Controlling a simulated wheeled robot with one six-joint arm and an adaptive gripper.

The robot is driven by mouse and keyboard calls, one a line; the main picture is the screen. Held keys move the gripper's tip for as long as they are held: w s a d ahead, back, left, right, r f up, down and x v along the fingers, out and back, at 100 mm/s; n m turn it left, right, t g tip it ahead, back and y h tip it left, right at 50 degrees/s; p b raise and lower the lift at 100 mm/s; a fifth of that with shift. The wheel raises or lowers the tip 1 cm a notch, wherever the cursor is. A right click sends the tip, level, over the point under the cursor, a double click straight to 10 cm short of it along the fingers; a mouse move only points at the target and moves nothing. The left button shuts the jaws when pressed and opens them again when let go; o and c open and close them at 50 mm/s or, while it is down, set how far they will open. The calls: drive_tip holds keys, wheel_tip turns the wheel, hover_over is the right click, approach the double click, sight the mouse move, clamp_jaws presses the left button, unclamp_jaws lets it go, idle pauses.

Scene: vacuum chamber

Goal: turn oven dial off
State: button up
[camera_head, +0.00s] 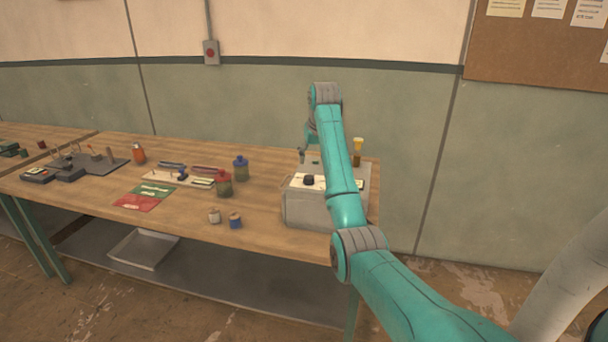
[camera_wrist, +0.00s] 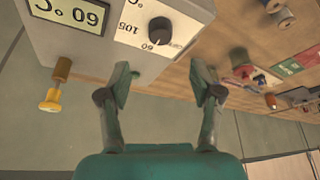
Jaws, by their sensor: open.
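The oven (camera_head: 303,207) is a grey box at the right end of the wooden table. Its black dial (camera_head: 308,179) sits on a white scale panel on top. In the wrist view the dial (camera_wrist: 160,30) shows upside down, with marks 60 and 105 beside it. A display (camera_wrist: 68,12) reading 60 °C is next to the panel. My gripper (camera_wrist: 162,88) is open and empty, with the dial beyond the fingertips and apart from them. In the head view the gripper is partly hidden behind my arm, at the back of the oven.
A yellow-topped post (camera_head: 358,150) stands behind the oven; it also shows in the wrist view (camera_wrist: 52,98). Blue and red bottles (camera_head: 240,168), small spools (camera_head: 235,220) and red and green mats (camera_head: 145,196) lie to the left. The wall is close behind the table.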

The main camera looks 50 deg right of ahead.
sight(309, 177)
drive_tip(key=x, duration=1)
drive_tip(key=shift+a, duration=0.1)
drive_tip(key=c, duration=1.2)
